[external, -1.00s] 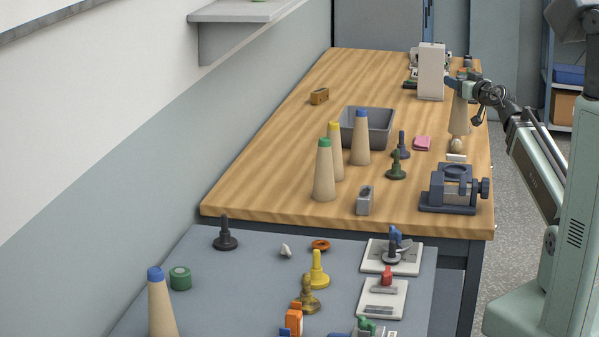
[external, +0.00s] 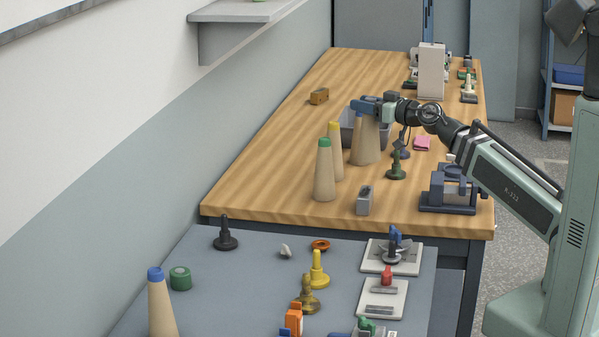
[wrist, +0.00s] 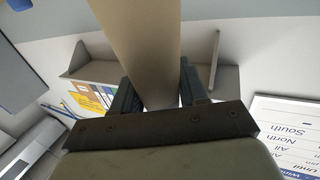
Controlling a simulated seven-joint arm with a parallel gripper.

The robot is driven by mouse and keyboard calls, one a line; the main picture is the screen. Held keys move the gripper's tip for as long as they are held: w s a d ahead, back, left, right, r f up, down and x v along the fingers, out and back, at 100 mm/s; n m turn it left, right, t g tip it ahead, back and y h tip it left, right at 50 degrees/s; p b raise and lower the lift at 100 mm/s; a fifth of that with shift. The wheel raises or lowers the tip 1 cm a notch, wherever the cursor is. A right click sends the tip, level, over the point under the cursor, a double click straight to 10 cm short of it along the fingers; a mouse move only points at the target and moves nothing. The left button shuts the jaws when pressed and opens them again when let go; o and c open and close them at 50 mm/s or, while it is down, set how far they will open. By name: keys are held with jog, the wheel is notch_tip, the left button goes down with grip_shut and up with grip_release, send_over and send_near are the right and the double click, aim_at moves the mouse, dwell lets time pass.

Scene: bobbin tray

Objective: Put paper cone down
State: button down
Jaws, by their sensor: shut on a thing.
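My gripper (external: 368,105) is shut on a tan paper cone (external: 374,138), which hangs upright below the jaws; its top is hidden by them. In the wrist view the cone (wrist: 138,40) is between the two fingers. It overlaps a standing blue-topped cone (external: 355,152) in the external view, whose tip is mostly hidden by my gripper. I cannot tell whether the held cone touches the table or that cone. A yellow-topped cone (external: 336,155) and a green-topped cone (external: 324,175) stand to the left on the wooden table (external: 270,170).
A grey bin (external: 347,125) stands just behind, partly hidden. A dark green spindle (external: 397,165), a pink block (external: 422,143), a grey block (external: 364,200) and a dark vise (external: 450,188) are on the right and front.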

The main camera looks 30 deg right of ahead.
jog(key=s+a+f+n+g+y, duration=0.15)
jog(key=s+a, duration=0.25)
jog(key=a, duration=0.7)
jog(key=s+a+f+n+g+y, duration=0.1)
jog(key=s+a+n+g+y, duration=0.2)
jog(key=a, duration=0.7)
jog(key=s+a+f+n+g+y, duration=0.1)
jog(key=s+a+y, duration=0.3)
jog(key=a, duration=0.7)
jog(key=shift+s+a+f+n+g+y, duration=1.05)
jog(key=shift+s+a+n+g, duration=3.75)
jog(key=shift+s+a, duration=7.6)
notch_tip(320, 180, down, 9)
jog(key=m+g, duration=0.1)
jog(key=shift+s+d+y, duration=0.2)
jog(key=shift+s+y, duration=0.05)
jog(key=shift+y, duration=0.05)
jog(key=shift+f+g, duration=0.1)
jog(key=shift+g, duration=0.15)
jog(key=c, duration=0.6)
grip_release()
